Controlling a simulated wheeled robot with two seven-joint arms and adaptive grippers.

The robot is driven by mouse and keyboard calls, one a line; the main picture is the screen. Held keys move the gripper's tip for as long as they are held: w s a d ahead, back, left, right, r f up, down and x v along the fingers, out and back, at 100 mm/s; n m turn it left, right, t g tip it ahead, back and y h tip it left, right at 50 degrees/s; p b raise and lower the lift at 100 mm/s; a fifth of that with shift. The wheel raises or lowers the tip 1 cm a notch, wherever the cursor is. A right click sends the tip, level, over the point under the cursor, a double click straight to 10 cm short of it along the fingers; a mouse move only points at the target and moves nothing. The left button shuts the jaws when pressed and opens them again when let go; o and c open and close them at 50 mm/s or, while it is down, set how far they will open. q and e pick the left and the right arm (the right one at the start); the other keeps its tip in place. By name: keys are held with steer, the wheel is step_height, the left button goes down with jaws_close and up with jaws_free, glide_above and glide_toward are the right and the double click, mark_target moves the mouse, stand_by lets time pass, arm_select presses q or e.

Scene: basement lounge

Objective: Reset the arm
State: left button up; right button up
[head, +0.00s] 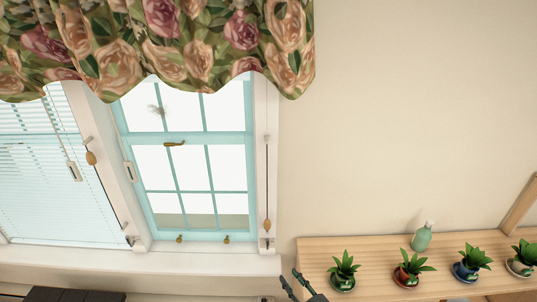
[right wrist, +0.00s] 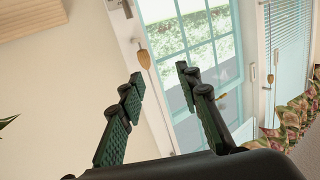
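My right gripper (head: 297,280) shows at the bottom edge of the head view, just in front of the left end of a wooden shelf. In the right wrist view the right gripper (right wrist: 160,82) has its two fingers spread apart with nothing between them. Beyond the fingers are the window and wall, turned on their side. My left gripper is not in either view.
The wooden shelf (head: 385,250) holds several potted plants, one in a red pot (head: 406,275), and a green bottle (head: 422,236). A blue-framed window (head: 190,138) and a floral valance (head: 160,45) are at left. The wall above the shelf is bare.

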steer(key=s+d+f+m+g+h, duration=0.3)
steer(key=s+d+f+h, duration=0.2)
steer(key=s+d+f, duration=0.4)
steer(key=s+d+m+g+h, duration=0.1)
steer(key=s+d+g+h, duration=0.15)
steer(key=s+d, duration=0.5)
steer(key=s+d+f+m+g+h, duration=0.1)
steer(key=s+d+g, duration=0.25)
steer(key=s, duration=0.75)
steer(key=s+d+m+g+h, duration=0.1)
steer(key=s+d+g, duration=0.1)
steer(key=s+d, duration=0.6)
steer(key=s+a+f+g, duration=0.1)
steer(key=s+f, duration=0.1)
steer(key=f, duration=1.3)
steer(key=s+a+f, duration=0.2)
steer(key=f, duration=1.4)
steer(key=s+f+n+g, duration=0.1)
steer(key=s+f, duration=1.5)
steer(key=s, duration=0.2)
steer(key=shift+s+d+f+n+g, duration=0.2)
steer(key=shift+d+f+n+g, duration=0.1)
steer(key=shift+f, duration=0.05)
steer(key=shift+y, duration=0.25)
